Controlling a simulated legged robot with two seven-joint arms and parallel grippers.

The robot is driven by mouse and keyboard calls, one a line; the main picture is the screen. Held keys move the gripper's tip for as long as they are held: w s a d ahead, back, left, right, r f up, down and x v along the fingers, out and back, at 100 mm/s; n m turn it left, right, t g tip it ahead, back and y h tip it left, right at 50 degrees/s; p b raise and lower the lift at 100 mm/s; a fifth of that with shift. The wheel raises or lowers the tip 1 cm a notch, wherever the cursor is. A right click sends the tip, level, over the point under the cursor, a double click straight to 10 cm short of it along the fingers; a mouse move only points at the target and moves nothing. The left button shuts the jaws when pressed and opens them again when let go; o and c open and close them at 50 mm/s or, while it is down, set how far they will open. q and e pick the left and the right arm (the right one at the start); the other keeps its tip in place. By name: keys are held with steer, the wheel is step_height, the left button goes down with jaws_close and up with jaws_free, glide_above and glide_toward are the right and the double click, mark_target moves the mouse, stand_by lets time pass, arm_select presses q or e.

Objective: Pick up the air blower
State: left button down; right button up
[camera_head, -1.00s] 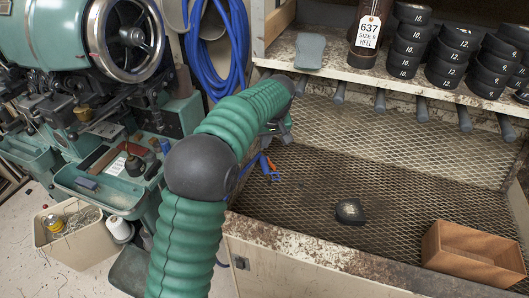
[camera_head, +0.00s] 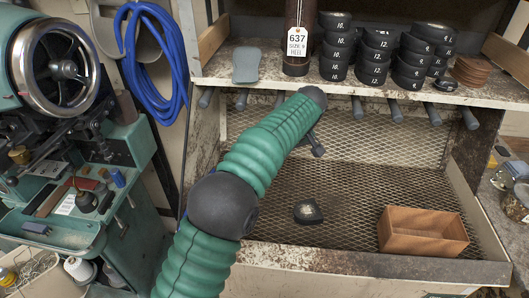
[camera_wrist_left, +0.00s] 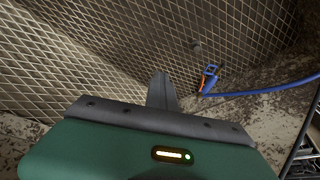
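The air blower (camera_wrist_left: 208,80), blue with an orange part, shows in the left wrist view at the end of a blue hose. It rests near the mesh wall, right of my left gripper (camera_wrist_left: 162,90) and apart from it. In the head view it is hidden behind my left arm. My left gripper (camera_head: 317,146) is mostly hidden behind its own wrist there, with a dark finger showing over the mesh bench. In the wrist view a single finger shape shows, so its opening is unclear. Nothing shows held. My right gripper is out of view.
A mesh-lined bin holds a dark heel piece (camera_head: 308,211) and a wooden box (camera_head: 422,231). Above is a shelf (camera_head: 340,84) with stacked black heels (camera_head: 376,55); several handles hang under its edge. A green machine (camera_head: 50,75) stands left. A coiled blue hose (camera_head: 150,60) hangs on the wall.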

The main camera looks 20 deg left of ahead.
arm_select(q)
steer(key=shift+d, duration=0.2)
steer(key=c, duration=2.1)
jaws_free()
steer(key=shift+a, duration=0.15)
steer(key=shift+c, duration=0.2)
steer(key=shift+o, duration=1.2)
steer(key=o, duration=1.5)
steer(key=shift+c, duration=0.2)
